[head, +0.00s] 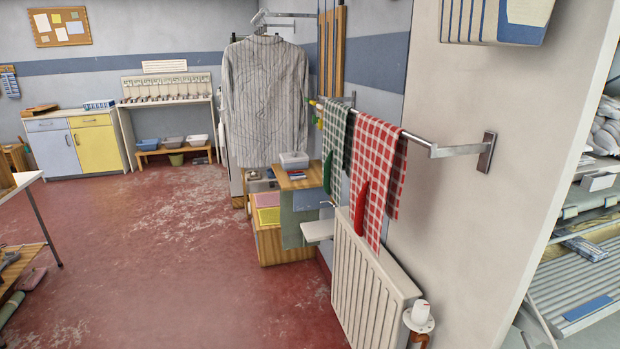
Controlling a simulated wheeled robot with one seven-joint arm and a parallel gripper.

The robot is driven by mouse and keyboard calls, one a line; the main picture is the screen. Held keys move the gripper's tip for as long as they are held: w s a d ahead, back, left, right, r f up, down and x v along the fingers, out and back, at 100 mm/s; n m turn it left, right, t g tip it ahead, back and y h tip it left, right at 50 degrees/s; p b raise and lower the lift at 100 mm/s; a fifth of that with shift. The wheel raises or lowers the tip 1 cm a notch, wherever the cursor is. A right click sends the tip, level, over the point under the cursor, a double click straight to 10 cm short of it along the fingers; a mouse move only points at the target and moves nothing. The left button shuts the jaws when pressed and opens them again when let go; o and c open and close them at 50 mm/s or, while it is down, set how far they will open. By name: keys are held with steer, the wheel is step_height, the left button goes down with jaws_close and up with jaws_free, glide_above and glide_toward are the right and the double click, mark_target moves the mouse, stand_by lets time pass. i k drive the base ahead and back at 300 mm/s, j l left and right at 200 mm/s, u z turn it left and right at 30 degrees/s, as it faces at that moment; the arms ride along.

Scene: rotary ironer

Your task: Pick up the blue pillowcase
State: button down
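I cannot make out a blue pillowcase for certain in the head view. A small blue-grey flat piece (308,201) shows at the low wooden cabinet below the hanging shirt, above a grey-green cloth (291,229) that hangs down its front. I cannot tell whether it is cloth. A flat blue piece (587,308) lies on the slatted rack at the lower right; its kind is also unclear. My gripper is not in view.
A rail with green and red checked towels (378,170) juts from the right wall above a white radiator (365,285). A striped shirt (265,100) hangs behind. A table (22,182) stands at the left edge. The red floor (165,265) between is mostly clear.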

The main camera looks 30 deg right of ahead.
mark_target(594, 253)
steer(key=l+z, duration=0.15)
steer(key=z, duration=1.7)
steer(key=i+l+u, duration=0.2)
steer(key=u, duration=0.5)
